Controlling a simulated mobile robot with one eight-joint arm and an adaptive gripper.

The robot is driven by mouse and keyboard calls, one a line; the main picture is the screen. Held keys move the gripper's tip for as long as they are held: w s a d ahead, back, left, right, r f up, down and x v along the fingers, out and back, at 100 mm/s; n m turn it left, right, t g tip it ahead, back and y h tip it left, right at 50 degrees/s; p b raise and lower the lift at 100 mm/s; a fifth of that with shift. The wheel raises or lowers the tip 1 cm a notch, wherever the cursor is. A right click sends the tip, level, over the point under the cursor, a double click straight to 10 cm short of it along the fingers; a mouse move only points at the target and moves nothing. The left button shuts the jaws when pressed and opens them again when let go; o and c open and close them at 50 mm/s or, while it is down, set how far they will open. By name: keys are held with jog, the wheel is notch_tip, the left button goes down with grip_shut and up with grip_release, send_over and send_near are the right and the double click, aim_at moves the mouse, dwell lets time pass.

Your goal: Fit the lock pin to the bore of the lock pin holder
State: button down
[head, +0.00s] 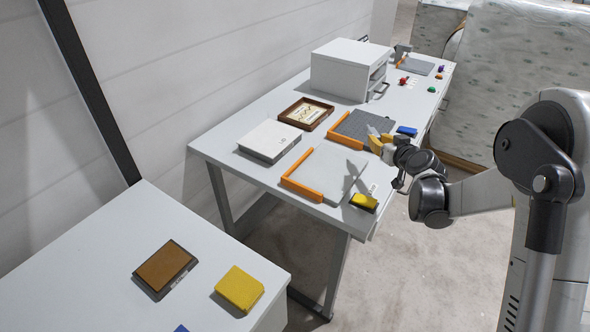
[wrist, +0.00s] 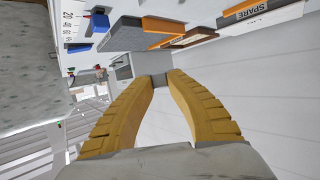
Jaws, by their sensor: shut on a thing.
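My gripper (head: 378,138) is over the long table, above the dark grey mat with an orange edge. In the wrist view its two yellow fingers (wrist: 160,78) close together at the tips on a small dark grey piece (wrist: 159,81). Most of this piece is hidden by the fingers; I cannot tell for sure that it is the lock pin. A grey upright block (head: 401,51) at the table's far end may be the lock pin holder; its bore is too small to make out. The gripper is well apart from it, on the near side.
A white cabinet (head: 348,69) with a handle stands at the back. Small red pieces (head: 403,81) lie far right. A second table (head: 110,240) is at lower left.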

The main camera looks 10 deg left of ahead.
jog(key=a, duration=0.3)
jog(key=b, duration=0.4)
send_over(333, 179)
notch_tip(333, 179, down, 7)
jog(key=shift+w+d, duration=0.1)
notch_tip(333, 179, down, 4)
jog(key=shift+f+b, duration=0.15)
jog(key=shift+b, duration=1.1)
jog(key=c, duration=1.8)
grip_release()
jog(key=o, duration=0.4)
